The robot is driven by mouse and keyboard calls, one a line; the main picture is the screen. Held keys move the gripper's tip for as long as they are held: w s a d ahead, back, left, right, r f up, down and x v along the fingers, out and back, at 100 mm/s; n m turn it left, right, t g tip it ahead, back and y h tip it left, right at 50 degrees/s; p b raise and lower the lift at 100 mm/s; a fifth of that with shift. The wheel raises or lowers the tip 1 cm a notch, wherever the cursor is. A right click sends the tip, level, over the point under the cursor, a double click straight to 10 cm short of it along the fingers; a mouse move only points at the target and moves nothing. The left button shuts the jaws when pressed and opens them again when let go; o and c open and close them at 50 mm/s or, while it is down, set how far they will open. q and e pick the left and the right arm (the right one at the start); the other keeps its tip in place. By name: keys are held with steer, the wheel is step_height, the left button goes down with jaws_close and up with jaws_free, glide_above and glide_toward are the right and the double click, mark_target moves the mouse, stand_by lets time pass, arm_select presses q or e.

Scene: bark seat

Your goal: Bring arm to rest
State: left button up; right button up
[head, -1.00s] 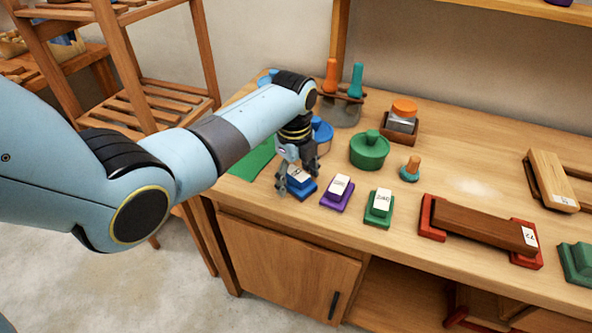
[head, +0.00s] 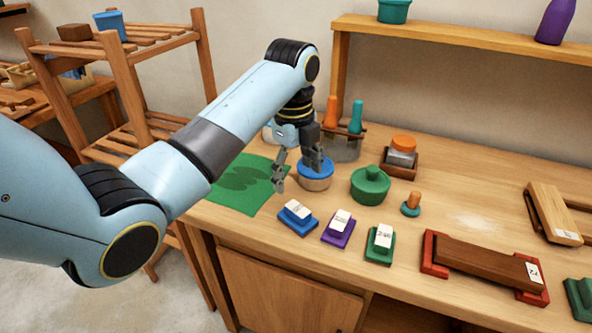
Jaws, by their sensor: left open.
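My left arm reaches in from the left over the wooden bench (head: 455,208). Its left gripper (head: 298,181) points down, open and empty, raised above the bench top. It hangs in front of a round container with a blue lid (head: 316,178), and I cannot tell whether it touches it. A blue block with a white label (head: 297,217) stands on the bench below and in front of the gripper, apart from it. My right gripper is out of the view.
A purple labelled block (head: 338,229), a green labelled block (head: 380,244) and a green lidded pot (head: 370,186) stand to the right. A green mat (head: 245,190) lies left of the gripper. A wooden shelf rack (head: 160,80) stands behind the arm.

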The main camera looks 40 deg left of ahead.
arm_select(q)
steer(key=shift+f, duration=0.1)
steer(key=s+d+r+n+t, duration=0.1)
steer(key=s+d+n+t, duration=0.1)
steer(key=s+n, duration=0.95)
steer(key=s+d+r+n+t, duration=0.1)
steer(key=s+d+n, duration=0.1)
steer(key=s+n, duration=0.9)
steer(key=s+a+f+m+b, duration=0.1)
steer(key=s+f+b, duration=0.15)
steer(key=f, duration=0.95)
steer(key=s+a+f+m+g+y+b, duration=0.1)
steer(key=f+b, duration=0.3)
steer(key=f, duration=0.8)
steer(key=s+a+f+m+b, duration=0.1)
steer(key=s+f+b, duration=0.15)
steer(key=f, duration=0.95)
steer(key=s+f+b, duration=0.3)
steer(key=s+f, duration=0.5)
steer(key=f, duration=0.3)
steer(key=s+a+f+g+b, duration=0.1)
steer(key=s+f+b, duration=0.3)
steer(key=s+f, duration=0.5)
step_height(320, 180, down, 3)
steer(key=shift+s+r+g+b, duration=0.2)
steer(key=shift+s+g+b, duration=0.1)
